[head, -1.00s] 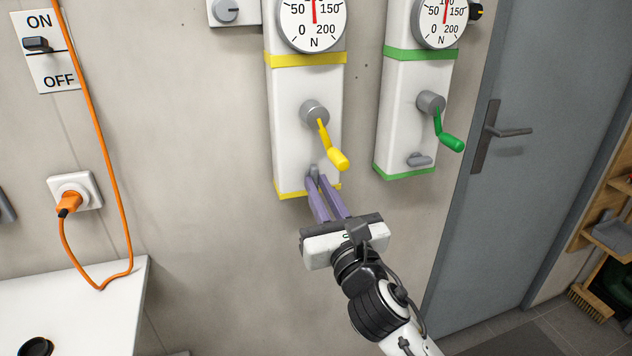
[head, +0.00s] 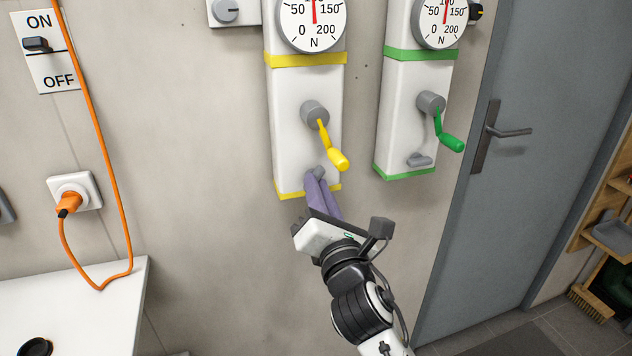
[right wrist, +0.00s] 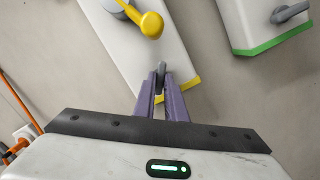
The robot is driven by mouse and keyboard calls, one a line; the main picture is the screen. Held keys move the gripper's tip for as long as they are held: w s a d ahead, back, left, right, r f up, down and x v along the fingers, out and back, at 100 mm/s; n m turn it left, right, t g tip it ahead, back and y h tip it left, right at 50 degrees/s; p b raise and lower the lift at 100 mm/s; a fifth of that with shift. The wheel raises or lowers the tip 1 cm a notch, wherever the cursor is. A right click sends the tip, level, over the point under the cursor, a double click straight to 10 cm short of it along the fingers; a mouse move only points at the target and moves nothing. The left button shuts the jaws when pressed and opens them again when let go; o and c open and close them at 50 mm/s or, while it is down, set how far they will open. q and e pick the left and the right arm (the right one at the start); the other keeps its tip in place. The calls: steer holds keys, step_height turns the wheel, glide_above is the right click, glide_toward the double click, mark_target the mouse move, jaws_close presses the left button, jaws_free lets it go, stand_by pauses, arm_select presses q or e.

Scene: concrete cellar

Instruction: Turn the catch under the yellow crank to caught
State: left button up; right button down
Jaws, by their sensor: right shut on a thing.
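The yellow crank (head: 330,146) sticks out of a white wall box (head: 290,140) with yellow bands and hangs down to the right. Under it is a small grey catch (head: 317,171), partly hidden by the fingers. My right gripper (head: 315,180) is shut on the catch, its purple fingers coming from below. In the right wrist view the catch (right wrist: 161,72) stands between the fingertips, with the yellow crank (right wrist: 148,22) above. In the head view the catch slants up to the right. My left gripper is not in view.
A second box with a green crank (head: 442,130) and its own grey catch (head: 419,160) is to the right. A grey door (head: 500,190) is beyond it. An orange cable (head: 105,160) and a white table (head: 80,305) are at the left.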

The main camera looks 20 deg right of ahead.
steer(key=shift+m, duration=1.2)
